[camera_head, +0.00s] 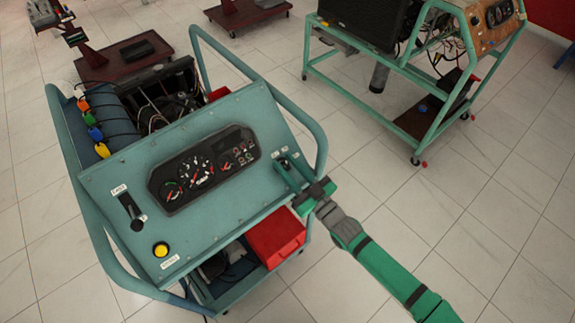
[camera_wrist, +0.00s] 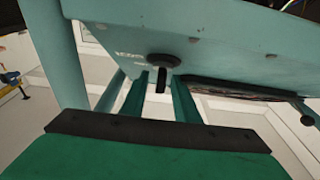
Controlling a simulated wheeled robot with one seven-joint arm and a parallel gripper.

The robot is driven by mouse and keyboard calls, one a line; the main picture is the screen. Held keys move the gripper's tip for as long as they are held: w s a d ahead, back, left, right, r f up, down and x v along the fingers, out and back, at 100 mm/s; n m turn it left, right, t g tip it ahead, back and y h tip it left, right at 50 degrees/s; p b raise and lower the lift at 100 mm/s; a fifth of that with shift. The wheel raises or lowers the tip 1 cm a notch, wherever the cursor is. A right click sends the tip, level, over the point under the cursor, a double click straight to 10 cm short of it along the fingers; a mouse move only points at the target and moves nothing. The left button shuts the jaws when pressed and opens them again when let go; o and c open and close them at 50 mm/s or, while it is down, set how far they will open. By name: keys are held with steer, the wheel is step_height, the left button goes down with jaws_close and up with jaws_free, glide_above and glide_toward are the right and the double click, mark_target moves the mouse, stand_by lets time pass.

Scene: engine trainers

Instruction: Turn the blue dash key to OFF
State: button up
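The teal-blue dash panel (camera_head: 225,125) tilts up on its trainer frame, with a black gauge cluster in its middle. In the wrist view, a dark key (camera_wrist: 161,80) sticks out from a round black switch base (camera_wrist: 164,60) on the panel. My gripper (camera_head: 292,172) is at the panel's right end, beside the cluster. In the wrist view, its two green fingers (camera_wrist: 161,97) stand apart on either side of the key, with a narrow gap at each side. In the head view, the key cannot be made out behind my gripper.
A black lever (camera_head: 131,208) and a yellow button (camera_head: 161,249) sit on the panel's left end. A tubular rail (camera_head: 305,122) runs beside the panel close to my gripper. A red box (camera_head: 275,236) lies below. Another engine trainer (camera_head: 415,110) stands at the back right.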

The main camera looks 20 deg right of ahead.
steer(key=v, duration=1)
steer(key=shift+s+f, duration=0.15)
steer(key=shift+s, duration=0.25)
steer(key=shift+d, duration=0.15)
steer(key=s+a+f+g+h, duration=0.1)
steer(key=s+a+f, duration=0.1)
steer(key=s, duration=0.4)
steer(key=s+a+f+m+h, duration=0.1)
steer(key=s+a+f, duration=0.15)
steer(key=s, duration=0.35)
steer(key=s+a+f+g+h, duration=0.1)
steer(key=s+a+f, duration=0.15)
steer(key=s, duration=0.25)
steer(key=s+a+r+m+h, duration=0.1)
steer(key=s+a+r+h, duration=0.1)
steer(key=s+a, duration=0.2)
steer(key=s+a+r+m+g+h, duration=0.1)
steer(key=s+a+r+m+h, duration=0.1)
steer(key=a, duration=0.7)
steer(key=shift+s+a+r, duration=0.3)
steer(key=shift+s+r, duration=0.2)
steer(key=shift+s, duration=0.7)
